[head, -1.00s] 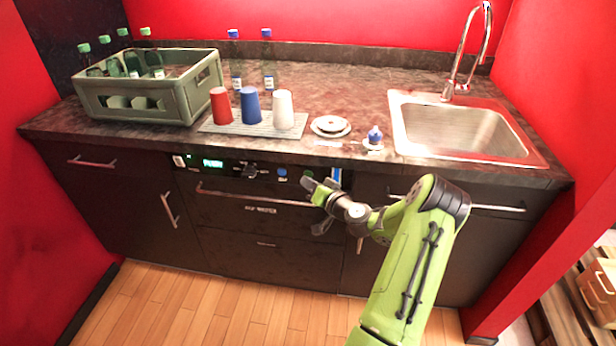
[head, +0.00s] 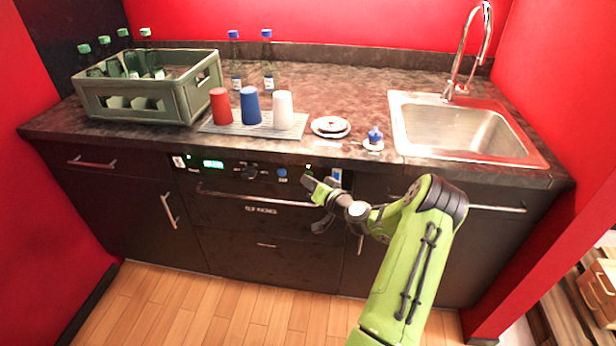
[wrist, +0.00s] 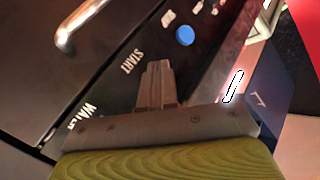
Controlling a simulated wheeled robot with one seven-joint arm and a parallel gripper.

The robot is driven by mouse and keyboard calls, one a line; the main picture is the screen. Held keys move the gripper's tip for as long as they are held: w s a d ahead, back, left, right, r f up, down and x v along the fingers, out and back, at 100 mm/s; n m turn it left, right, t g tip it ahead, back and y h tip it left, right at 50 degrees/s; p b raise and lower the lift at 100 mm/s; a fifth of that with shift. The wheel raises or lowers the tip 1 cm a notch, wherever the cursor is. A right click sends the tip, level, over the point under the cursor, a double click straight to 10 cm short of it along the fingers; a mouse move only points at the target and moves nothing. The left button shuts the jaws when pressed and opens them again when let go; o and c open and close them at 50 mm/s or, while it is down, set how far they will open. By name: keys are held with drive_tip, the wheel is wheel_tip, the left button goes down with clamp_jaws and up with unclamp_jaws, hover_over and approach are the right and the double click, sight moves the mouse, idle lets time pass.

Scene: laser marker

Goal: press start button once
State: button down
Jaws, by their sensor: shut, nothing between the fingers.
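The dark control panel (head: 235,168) runs along the front under the counter. In the wrist view, the START label (wrist: 132,62) shows beside the fingers of my gripper (wrist: 157,68), which are shut and empty, with their tips against or very close to the panel. The start button is mostly hidden behind the fingertips; whether it is pressed in cannot be seen. A small orange light (head: 308,167) is lit just above my gripper (head: 306,181) in the head view. A blue button (head: 282,172) is left of the gripper and also shows in the wrist view (wrist: 184,35).
A lit green display (head: 213,164) and a knob (head: 250,171) are further left on the panel. A drawer handle (head: 255,200) sticks out below. Cups, plates, a bottle crate (head: 150,100) and a sink (head: 465,130) are on the counter above.

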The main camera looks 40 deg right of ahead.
drive_tip(key=shift+s+a, duration=0.1)
drive_tip(key=shift+s+a+b, duration=0.35)
drive_tip(key=shift+a+b, duration=0.1)
drive_tip(key=shift+a, duration=0.05)
drive_tip(key=shift+s+a+b, duration=0.65)
drive_tip(key=shift+s+a, duration=0.15)
drive_tip(key=shift+a, duration=0.2)
drive_tip(key=shift+s+a+b, duration=0.6)
drive_tip(key=shift+s+a, duration=0.15)
drive_tip(key=shift+a, duration=0.25)
